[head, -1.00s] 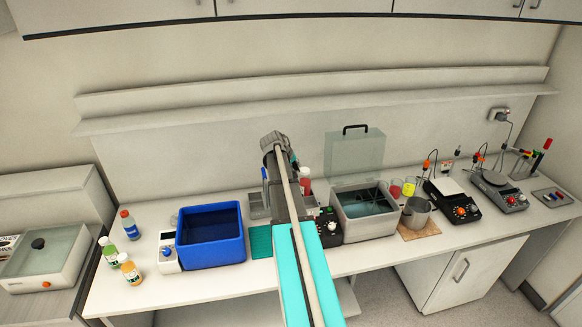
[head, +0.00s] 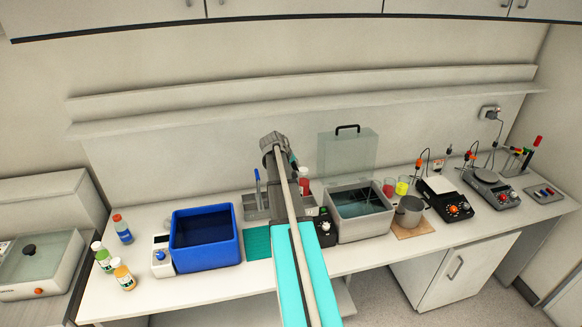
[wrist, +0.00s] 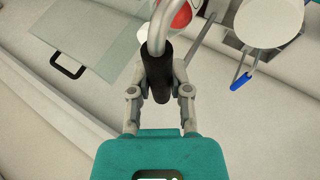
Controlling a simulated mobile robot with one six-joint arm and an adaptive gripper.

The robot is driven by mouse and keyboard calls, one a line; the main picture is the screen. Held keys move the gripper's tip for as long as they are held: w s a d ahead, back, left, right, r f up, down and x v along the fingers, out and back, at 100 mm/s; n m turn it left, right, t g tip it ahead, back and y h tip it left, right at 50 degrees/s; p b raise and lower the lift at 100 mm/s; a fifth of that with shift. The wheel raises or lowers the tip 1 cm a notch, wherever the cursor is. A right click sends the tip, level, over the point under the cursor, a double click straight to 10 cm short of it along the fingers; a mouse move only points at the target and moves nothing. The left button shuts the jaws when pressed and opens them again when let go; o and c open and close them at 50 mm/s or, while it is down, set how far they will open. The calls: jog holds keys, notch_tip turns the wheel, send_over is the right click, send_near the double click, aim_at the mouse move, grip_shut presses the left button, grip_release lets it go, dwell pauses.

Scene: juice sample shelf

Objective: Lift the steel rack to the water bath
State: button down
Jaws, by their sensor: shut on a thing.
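In the wrist view my gripper (wrist: 159,92) is shut on the black sleeve of a bent steel handle (wrist: 157,38), which I take to be the steel rack's. The water bath (head: 345,232) is a grey open-topped box just right of my arm in the head view, with water and dark lines inside. Its clear lid (head: 347,160) with a black handle stands upright behind it. The lid also shows in the wrist view (wrist: 95,40).
A blue tub (head: 206,258) and a teal mat (head: 257,243) are left of my arm. A steel pot (head: 409,211) on a tan board, beakers (head: 402,187) and a black instrument (head: 445,203) are right of the bath.

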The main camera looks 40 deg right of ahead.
jog(key=s+d, duration=0.4)
jog(key=d, duration=0.4)
jog(key=shift+s, duration=0.35)
dwell(0.8)
jog(key=shift+d, duration=0.2)
jog(key=s+d, duration=0.5)
jog(key=d, duration=0.4)
jog(key=shift+s, duration=0.2)
dwell(1.2)
jog(key=shift+d, duration=0.15)
jog(key=s+d, duration=0.5)
jog(key=d, duration=0.4)
jog(key=shift+s+d, duration=0.15)
jog(key=shift+s, duration=0.15)
jog(key=shift+f, duration=0.15)
